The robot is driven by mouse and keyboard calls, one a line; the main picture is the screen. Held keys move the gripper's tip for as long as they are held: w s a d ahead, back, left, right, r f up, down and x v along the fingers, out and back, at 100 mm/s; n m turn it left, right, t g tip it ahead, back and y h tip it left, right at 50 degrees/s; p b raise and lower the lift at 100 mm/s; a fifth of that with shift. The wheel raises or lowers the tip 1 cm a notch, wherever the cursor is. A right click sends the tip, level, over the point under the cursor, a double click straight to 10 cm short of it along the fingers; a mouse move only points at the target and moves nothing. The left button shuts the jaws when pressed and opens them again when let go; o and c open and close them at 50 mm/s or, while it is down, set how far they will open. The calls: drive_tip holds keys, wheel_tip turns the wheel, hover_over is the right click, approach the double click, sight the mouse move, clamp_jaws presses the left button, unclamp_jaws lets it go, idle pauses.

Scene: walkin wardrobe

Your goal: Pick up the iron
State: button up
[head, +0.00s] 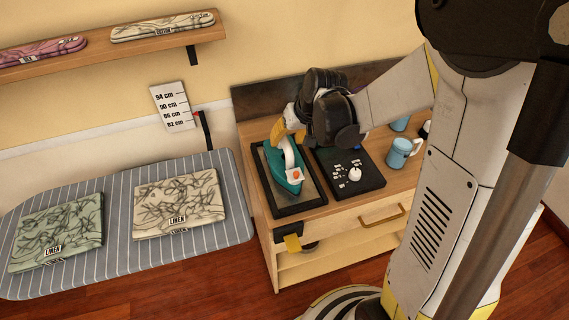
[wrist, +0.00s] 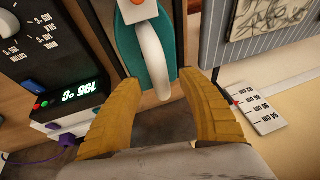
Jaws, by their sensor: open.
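The iron (head: 286,178) is teal with a white handle and an orange button on a pale patch. It rests on a dark-rimmed tray (head: 314,204) on the wooden cabinet top. In the wrist view the iron (wrist: 167,30) is at the top centre, its white handle (wrist: 153,62) pointing down between my fingers. My gripper (head: 288,132) is at the back end of the iron. In the wrist view my gripper's yellow fingers (wrist: 160,90) are open, one on each side of the handle end, with gaps showing. The iron's underside is hidden.
A black control panel (head: 350,184) with a knob lies right of the tray; its display reads 195 °C in the wrist view (wrist: 76,93). A blue mug (head: 398,153) stands further right. A striped ironing board (head: 120,250) with folded linen (head: 180,203) is at left. A shelf (head: 120,48) is above.

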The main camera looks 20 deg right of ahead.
drive_tip(key=shift+x, duration=1.1)
clamp_jaws()
drive_tip(key=shift+r, duration=0.2)
